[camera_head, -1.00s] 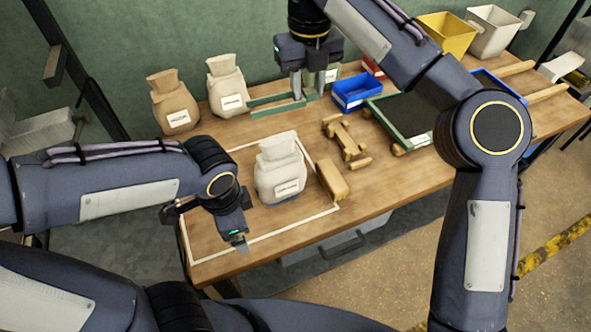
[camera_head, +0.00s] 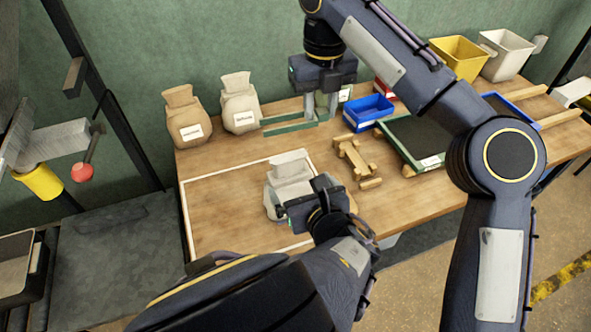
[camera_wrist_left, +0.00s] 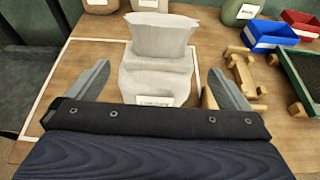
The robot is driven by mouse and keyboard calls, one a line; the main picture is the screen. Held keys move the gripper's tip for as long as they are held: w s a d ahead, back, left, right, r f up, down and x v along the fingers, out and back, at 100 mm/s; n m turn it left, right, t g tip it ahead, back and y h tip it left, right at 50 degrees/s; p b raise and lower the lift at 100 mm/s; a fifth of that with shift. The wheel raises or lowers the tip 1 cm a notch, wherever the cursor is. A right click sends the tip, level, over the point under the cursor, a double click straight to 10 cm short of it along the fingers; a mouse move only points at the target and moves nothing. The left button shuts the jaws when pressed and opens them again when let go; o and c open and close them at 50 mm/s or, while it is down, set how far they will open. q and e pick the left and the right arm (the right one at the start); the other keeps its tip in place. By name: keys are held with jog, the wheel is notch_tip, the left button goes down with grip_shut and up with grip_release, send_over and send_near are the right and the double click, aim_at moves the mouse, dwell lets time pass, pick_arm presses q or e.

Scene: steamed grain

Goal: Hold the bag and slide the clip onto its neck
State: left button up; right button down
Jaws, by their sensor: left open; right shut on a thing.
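The white bag (camera_head: 291,168) with a narrowed neck and flared top stands upright inside a white outline (camera_head: 186,215) on the table. My left gripper (camera_wrist_left: 162,88) is open. In the left wrist view its fingers stand apart on either side of the bag, below the neck; I cannot tell whether they touch it. In the head view this gripper hides the bag's lower front. My right gripper (camera_head: 320,108) is shut on the green clip (camera_head: 283,129), two long bars pointing left, held behind the bag and apart from it.
A brown bag (camera_head: 186,116) and another pale bag (camera_head: 239,102) stand at the back left. Right of the white bag are a wooden piece (camera_head: 354,158), a blue bin (camera_head: 369,111) and a green-edged tray (camera_head: 411,145). A wooden block (camera_wrist_left: 208,98) lies close beside the bag.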

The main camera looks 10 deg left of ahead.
aim_at(291, 175)
pick_arm(q)
jog(key=x, duration=1)
jog(key=shift+f, duration=0.1)
jog(key=shift+c, duration=0.4)
jog(key=c, duration=1.2)
jog(key=o, duration=1.3)
jog(key=v, duration=1.2)
